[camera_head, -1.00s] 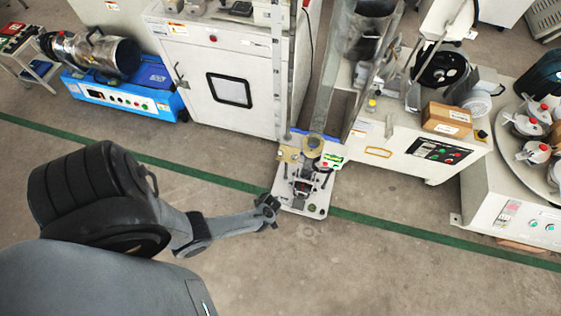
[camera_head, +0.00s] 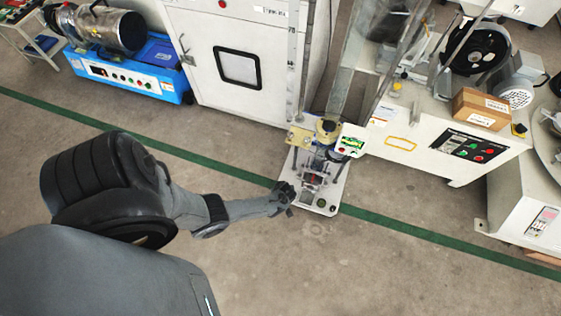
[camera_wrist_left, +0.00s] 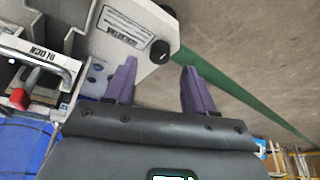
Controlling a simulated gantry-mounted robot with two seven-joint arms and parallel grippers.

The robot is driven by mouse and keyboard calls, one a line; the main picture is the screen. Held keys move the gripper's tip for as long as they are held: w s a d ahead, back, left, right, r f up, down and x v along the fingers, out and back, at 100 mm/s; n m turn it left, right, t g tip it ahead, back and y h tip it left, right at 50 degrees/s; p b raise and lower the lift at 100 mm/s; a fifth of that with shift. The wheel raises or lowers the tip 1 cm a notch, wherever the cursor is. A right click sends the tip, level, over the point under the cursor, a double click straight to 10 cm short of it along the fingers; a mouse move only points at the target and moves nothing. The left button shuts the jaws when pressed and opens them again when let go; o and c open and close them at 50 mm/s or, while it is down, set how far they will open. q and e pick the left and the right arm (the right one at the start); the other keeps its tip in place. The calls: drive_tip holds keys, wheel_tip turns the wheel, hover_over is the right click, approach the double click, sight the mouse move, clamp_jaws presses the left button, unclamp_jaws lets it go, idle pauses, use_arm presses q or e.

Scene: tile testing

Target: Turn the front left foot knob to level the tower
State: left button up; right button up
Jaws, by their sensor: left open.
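The tower (camera_head: 328,170) stands on the floor on a pale base plate, with a scale strip rising behind it. My left gripper (camera_head: 287,193) is at the plate's front left corner and hides the front left foot knob in the head view. In the left wrist view, my left gripper (camera_wrist_left: 158,64) is open, with two purple fingers apart. A black round knob (camera_wrist_left: 160,51) on the pale plate (camera_wrist_left: 125,50) lies just beyond and between the fingertips. It appears ungripped. Another dark knob (camera_head: 321,204) shows at the plate's front right. My right gripper is not in view.
A white cabinet (camera_head: 272,70) stands behind the tower, and a white machine (camera_head: 400,140) stands close on its right. A blue machine (camera_head: 125,80) is at the back left. A green line (camera_head: 220,170) crosses the floor. The floor in front is clear.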

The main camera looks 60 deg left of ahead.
use_arm(q)
drive_tip(key=shift+b+x, duration=1.35)
drive_tip(key=shift+x, duration=0.75)
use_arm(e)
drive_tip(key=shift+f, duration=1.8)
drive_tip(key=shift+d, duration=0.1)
use_arm(q)
clamp_jaws()
